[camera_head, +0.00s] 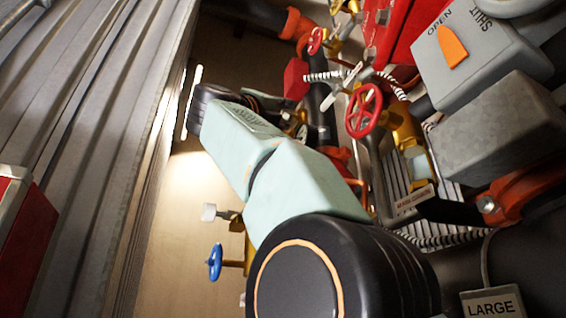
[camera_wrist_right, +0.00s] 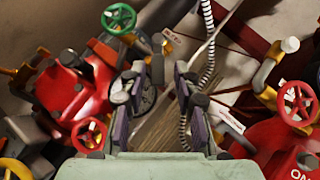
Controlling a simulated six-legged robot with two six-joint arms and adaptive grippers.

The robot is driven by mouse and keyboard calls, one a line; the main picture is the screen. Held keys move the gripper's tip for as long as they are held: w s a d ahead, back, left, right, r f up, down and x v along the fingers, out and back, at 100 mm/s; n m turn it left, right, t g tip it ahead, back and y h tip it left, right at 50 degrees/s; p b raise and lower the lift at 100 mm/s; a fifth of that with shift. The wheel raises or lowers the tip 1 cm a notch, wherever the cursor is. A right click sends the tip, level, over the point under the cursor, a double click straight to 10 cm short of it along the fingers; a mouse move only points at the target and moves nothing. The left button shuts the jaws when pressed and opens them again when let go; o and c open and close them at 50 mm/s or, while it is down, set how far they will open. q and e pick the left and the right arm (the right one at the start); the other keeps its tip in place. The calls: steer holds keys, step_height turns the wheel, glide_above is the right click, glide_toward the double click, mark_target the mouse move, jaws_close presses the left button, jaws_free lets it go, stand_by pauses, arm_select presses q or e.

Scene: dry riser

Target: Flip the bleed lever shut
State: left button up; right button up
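No part is legibly marked as the bleed lever, so I cannot tell which one it is. A pale lever-like handle (camera_head: 343,84) shows beside a ribbed hose in the head view. An orange pointer (camera_head: 452,47) sits on a grey box lettered OPEN and SHUT. My right arm reaches away across the head view, and its gripper (camera_head: 272,103) is small and partly hidden behind the wrist. In the right wrist view my right gripper (camera_wrist_right: 160,98) has its two purple-sided fingers apart, with nothing visibly held between them. My left gripper is not in view.
Red handwheels (camera_head: 363,110) and brass valves crowd the right side. A blue handwheel (camera_head: 215,262) is below my arm. A corrugated metal wall (camera_head: 80,110) stands left. The wrist view shows a green handwheel (camera_wrist_right: 119,18), red housings and a ribbed hose (camera_wrist_right: 207,40) close by the fingers.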

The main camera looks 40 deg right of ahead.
steer(key=shift+w+d+f, duration=0.1)
steer(key=shift+w+d, duration=0.05)
steer(key=shift+w, duration=0.05)
steer(key=c, duration=0.3)
steer(key=shift+s, duration=0.1)
jaws_close()
steer(key=shift+s+r+n+t+y+p, duration=0.2)
steer(key=shift+n+t+y+p, duration=0.1)
steer(key=shift+n+t, duration=0.1)
steer(key=shift+s+a+r+n+t+y+p, duration=0.1)
steer(key=shift+s+r+n+t+y+p, duration=0.2)
steer(key=shift+r+n+y+p, duration=0.9)
steer(key=shift+s+a+r+n+t+y+p, duration=0.2)
steer(key=shift+n+y+p, duration=1.05)
steer(key=shift+n+p, duration=1.45)
steer(key=shift+s+a+r+n+t+y+p, duration=0.1)
steer(key=shift+s+r+n+t+y+p, duration=0.2)
steer(key=shift+r+n+y+p, duration=1.55)
step_height(320, 180, down, 2)
steer(key=shift+f+m+h+p, duration=0.1)
steer(key=shift+m+h+p, duration=0.55)
steer(key=shift+p, duration=0.2)
